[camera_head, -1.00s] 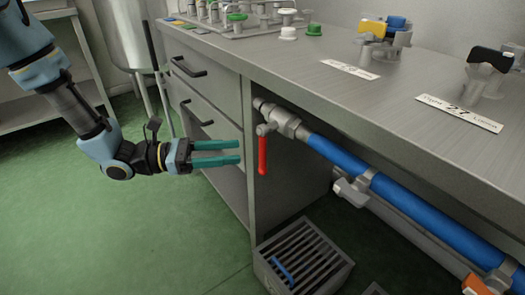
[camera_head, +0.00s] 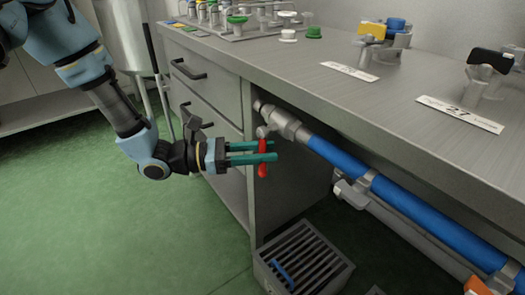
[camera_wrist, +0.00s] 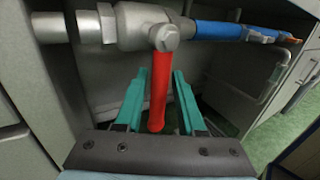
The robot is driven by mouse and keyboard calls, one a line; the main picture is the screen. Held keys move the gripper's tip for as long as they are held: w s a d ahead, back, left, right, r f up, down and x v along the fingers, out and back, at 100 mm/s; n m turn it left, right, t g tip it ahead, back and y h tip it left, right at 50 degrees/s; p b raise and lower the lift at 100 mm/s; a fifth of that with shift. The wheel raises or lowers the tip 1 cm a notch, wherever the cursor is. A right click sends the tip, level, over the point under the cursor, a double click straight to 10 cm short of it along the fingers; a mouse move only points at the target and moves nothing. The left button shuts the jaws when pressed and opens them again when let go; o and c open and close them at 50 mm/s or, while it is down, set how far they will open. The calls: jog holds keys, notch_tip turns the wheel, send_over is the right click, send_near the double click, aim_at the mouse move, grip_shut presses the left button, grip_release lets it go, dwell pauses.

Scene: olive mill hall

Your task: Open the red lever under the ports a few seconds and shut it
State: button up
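The red lever (camera_head: 262,158) hangs straight down from a grey valve (camera_head: 278,123) on the pipe under the bench. In the wrist view the red lever (camera_wrist: 158,92) hangs from its pivot between my two green fingers. My gripper (camera_head: 274,152) is open around the lever, one finger on each side. In the wrist view my gripper (camera_wrist: 157,82) shows a gap between the lever and each finger, narrower on the left. The ports (camera_head: 370,43) stand on the bench top, with yellow, blue and black handles.
A slatted grey drain box (camera_head: 331,264) with a blue piece on it stands on the floor below the lever. A blue pipe (camera_head: 410,206) runs right under the bench. Drawers (camera_head: 203,88) are at the left. The green floor at left is clear.

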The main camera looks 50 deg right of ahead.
grip_shut()
dwell(1.1)
